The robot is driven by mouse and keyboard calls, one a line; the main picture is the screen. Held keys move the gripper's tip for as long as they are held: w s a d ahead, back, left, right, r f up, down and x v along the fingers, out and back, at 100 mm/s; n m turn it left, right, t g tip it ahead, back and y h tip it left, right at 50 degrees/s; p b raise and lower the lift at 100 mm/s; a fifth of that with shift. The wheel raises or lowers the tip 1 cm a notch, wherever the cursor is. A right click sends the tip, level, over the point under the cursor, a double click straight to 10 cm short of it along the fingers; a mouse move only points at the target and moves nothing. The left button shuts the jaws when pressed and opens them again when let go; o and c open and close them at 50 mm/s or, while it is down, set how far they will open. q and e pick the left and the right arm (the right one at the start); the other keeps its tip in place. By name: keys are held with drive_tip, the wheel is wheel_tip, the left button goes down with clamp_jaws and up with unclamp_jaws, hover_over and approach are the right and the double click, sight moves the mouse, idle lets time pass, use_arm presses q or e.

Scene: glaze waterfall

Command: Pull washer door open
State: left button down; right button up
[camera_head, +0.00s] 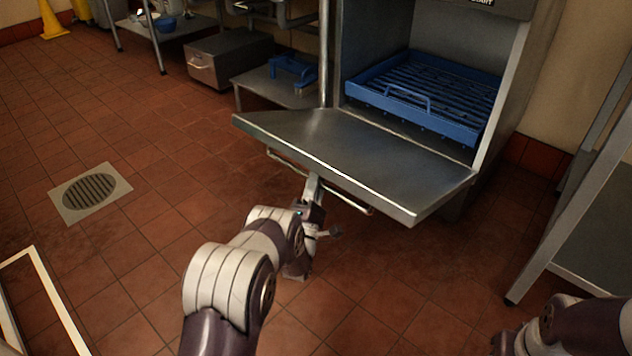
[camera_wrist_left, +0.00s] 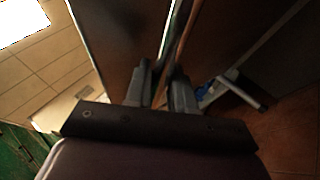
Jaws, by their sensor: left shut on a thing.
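The washer door (camera_head: 360,160) is folded down and lies about level in front of the washer (camera_head: 505,70), whose inside is open to view. A bar handle (camera_head: 345,199) runs along under the door's front edge. My left gripper (camera_head: 314,185) is shut on the handle, near its middle. In the left wrist view, the left fingers (camera_wrist_left: 160,90) stand on either side of the thin handle bar (camera_wrist_left: 183,35). My right gripper is not in view; only part of my right arm shows at the lower right.
A blue rack (camera_head: 430,95) sits inside the washer. To the left are a low shelf (camera_head: 270,92) and a metal box (camera_head: 228,62). A metal frame leg (camera_head: 540,255) stands at the right. The tiled floor around the drain (camera_head: 90,191) is clear.

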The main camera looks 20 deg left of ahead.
use_arm(q)
drive_tip(key=c, duration=1.4)
unclamp_jaws()
drive_tip(key=shift+w+d, duration=0.1)
drive_tip(key=o, duration=0.3)
drive_tip(key=shift+w+f, duration=0.1)
drive_tip(key=shift+f, duration=0.05)
drive_tip(key=shift+o, duration=0.2)
drive_tip(key=shift+s, duration=0.25)
drive_tip(key=p+v, duration=0.5)
drive_tip(key=v, duration=0.7)
drive_tip(key=shift+p, duration=0.3)
drive_tip(key=shift+s+f, duration=0.1)
